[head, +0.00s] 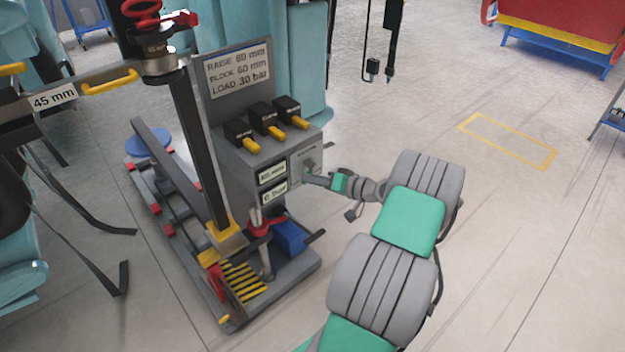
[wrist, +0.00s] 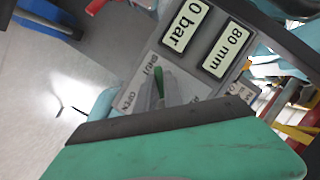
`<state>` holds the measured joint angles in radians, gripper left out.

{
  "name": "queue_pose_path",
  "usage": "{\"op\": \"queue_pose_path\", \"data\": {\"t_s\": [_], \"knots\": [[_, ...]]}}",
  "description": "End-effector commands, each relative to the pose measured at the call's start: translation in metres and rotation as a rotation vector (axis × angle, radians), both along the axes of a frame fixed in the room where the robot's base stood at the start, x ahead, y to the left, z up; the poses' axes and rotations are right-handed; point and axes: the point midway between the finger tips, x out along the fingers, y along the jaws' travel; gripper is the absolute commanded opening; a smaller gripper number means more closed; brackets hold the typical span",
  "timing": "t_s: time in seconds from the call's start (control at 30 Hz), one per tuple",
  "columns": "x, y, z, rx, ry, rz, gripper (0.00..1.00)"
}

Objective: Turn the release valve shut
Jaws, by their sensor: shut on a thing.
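The release valve sits on a light plate (head: 303,158) on the right face of the grey console, and the plate also shows in the wrist view (wrist: 143,82). The plate carries the words SHUT and OPEN. My gripper (head: 312,179) reaches the plate from the right and is shut on the valve handle. In the wrist view a narrow green piece (wrist: 159,86) stands at the plate, its upper end near SHUT; grey parts beside it overlap the handle. My wrist housing hides the lower part of that view, so the handle's exact angle is unclear.
The console displays (head: 272,173) read 80 mm and 0 bar. Several black switches with yellow levers (head: 268,125) stand on top, below a sign (head: 238,68). A dark post (head: 198,150) and a blue box (head: 290,236) are close by. The floor to the right is open.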

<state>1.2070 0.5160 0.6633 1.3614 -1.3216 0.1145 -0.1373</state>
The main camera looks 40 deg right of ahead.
Motion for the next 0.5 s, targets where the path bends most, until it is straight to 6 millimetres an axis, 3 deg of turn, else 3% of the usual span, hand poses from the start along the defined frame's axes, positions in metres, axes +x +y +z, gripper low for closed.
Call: {"op": "queue_pose_path", "data": {"t_s": [0.17,0.2,0.5], "knots": [[0.0003,-0.0002,0.001,0.0,-0.002,-0.001,0.0],[0.0003,-0.0002,0.001,0.0,-0.002,-0.001,0.13],[0.0002,0.0,0.0006,-0.001,-0.001,0.0,0.34]]}}
